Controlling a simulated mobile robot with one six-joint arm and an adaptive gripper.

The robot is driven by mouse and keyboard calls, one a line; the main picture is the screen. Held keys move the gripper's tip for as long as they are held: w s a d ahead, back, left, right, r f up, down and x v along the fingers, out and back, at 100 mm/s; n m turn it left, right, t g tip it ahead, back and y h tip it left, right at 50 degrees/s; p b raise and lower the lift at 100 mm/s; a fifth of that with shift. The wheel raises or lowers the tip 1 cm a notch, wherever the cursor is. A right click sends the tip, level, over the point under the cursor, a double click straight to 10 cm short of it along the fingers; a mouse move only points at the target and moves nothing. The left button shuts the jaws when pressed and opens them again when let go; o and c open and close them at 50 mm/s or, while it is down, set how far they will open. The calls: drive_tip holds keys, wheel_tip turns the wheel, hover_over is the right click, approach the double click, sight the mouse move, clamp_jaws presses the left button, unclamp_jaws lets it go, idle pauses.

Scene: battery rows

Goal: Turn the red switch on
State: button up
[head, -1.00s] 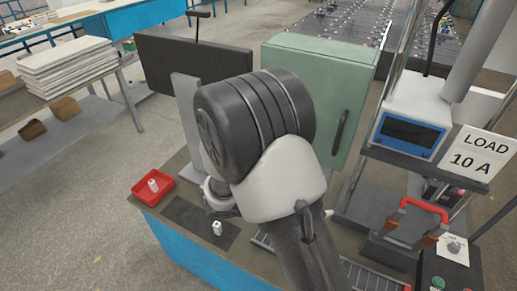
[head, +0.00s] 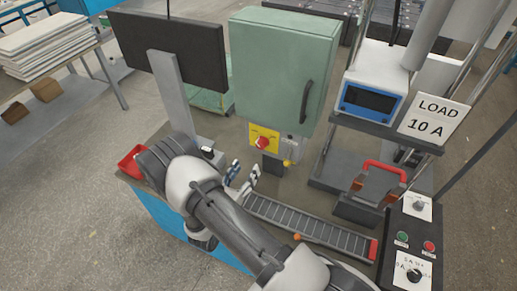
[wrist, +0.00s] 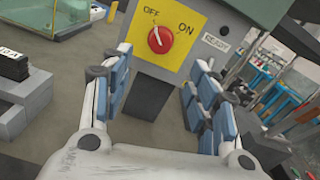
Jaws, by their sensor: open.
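The red switch (head: 263,143) is a round knob on a yellow plate (head: 264,134) at the lower front of a green cabinet (head: 280,80). In the wrist view the red switch (wrist: 160,39) shows near the top middle, with OFF and ON printed above it. Its white mark points up and slightly left, toward OFF. My gripper (head: 243,174) is open and empty, below and a little left of the switch in the head view. In the wrist view my gripper (wrist: 157,80) has its blue-padded fingers spread, with the switch beyond them and apart from them.
A dark monitor (head: 170,45) on a grey post stands left of the cabinet. A red tray (head: 132,160) is at the bench's left corner. A slatted track (head: 310,224), a red-handled device (head: 376,190) and a control box (head: 405,245) lie to the right.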

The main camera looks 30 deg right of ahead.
sight(260, 147)
drive_tip(key=b+x, duration=0.1)
drive_tip(key=x, duration=1)
drive_tip(key=shift+w+d, duration=0.3)
drive_tip(key=c, duration=1.1)
